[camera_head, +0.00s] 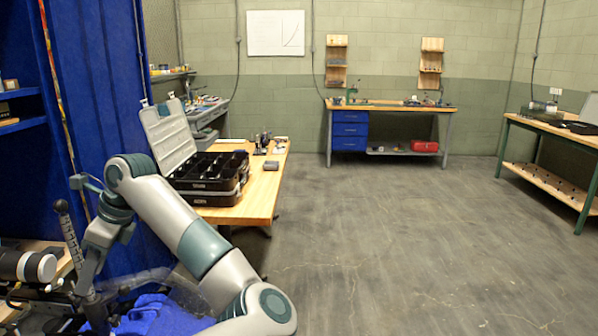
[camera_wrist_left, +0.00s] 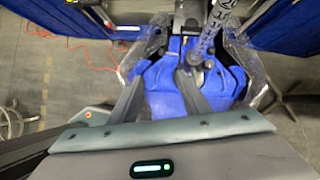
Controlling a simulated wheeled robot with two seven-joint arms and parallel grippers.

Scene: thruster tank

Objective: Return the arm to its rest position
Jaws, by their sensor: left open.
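My left arm (camera_head: 204,246) comes up from the bottom of the head view, bends at the upper left and hangs down at the wrist. My left gripper (camera_wrist_left: 172,62) is open in the left wrist view, with nothing seen between its fingers. It points down over a clear-walled tank (camera_head: 185,290) with blue material (camera_head: 165,318) inside. The blue material (camera_wrist_left: 222,84) also shows in the left wrist view, behind and around the fingers. I cannot tell how far above it the fingertips are. My right gripper is not in view.
A wooden table (camera_head: 263,192) stands behind the arm, with an open black organizer case (camera_head: 208,198) on it. A dark cylinder with a white end (camera_head: 28,266) lies at the far left. The floor (camera_head: 400,230) at the right is clear.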

